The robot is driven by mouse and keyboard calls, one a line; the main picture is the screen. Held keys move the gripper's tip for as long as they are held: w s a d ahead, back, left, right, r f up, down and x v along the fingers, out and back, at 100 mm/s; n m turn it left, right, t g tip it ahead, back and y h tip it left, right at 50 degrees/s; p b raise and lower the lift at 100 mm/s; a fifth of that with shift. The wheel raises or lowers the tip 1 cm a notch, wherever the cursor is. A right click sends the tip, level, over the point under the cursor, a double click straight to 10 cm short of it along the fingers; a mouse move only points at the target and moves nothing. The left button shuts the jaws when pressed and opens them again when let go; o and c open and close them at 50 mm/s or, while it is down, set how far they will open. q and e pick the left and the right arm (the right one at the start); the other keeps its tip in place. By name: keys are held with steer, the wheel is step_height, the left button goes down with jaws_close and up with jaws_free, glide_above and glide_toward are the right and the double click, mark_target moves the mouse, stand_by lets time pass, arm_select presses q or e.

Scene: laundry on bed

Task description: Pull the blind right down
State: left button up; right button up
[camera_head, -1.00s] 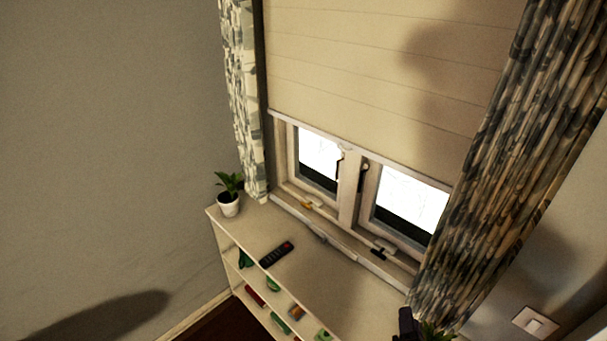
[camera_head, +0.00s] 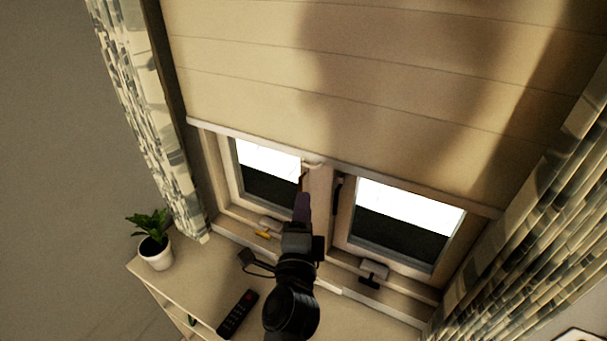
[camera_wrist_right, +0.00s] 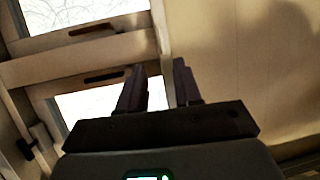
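The cream blind (camera_head: 260,75) hangs partly down, its pale bottom bar (camera_head: 410,187) crossing the upper part of the window. A small pale tab (camera_head: 314,161) shows at the middle of the bar. My right gripper (camera_head: 304,196) is just below this tab in the head view, pointing up at it. In the right wrist view the two dark fingers (camera_wrist_right: 158,66) are apart. The blind (camera_wrist_right: 235,70) fills the right side there, and its edge lines up with the finger gap. I cannot tell whether the fingers touch it. My left gripper is not in view.
Two window panes with dark handles (camera_head: 337,192) show below the blind. Patterned curtains hang at left (camera_head: 150,130) and right (camera_head: 540,240). On the shelf top (camera_head: 195,270) stand a potted plant (camera_head: 155,250) and a black remote (camera_head: 238,313).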

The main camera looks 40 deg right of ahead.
mark_target(308, 166)
steer(key=p+x, duration=0.2)
steer(key=x, duration=0.6)
steer(key=shift+w+d+r+p, duration=0.2)
steer(key=shift+w+d+p, duration=0.05)
steer(key=shift+w+p, duration=0.1)
steer(key=shift+x, duration=0.85)
steer(key=shift+f, duration=0.15)
steer(key=shift+c, duration=0.2)
jaws_close()
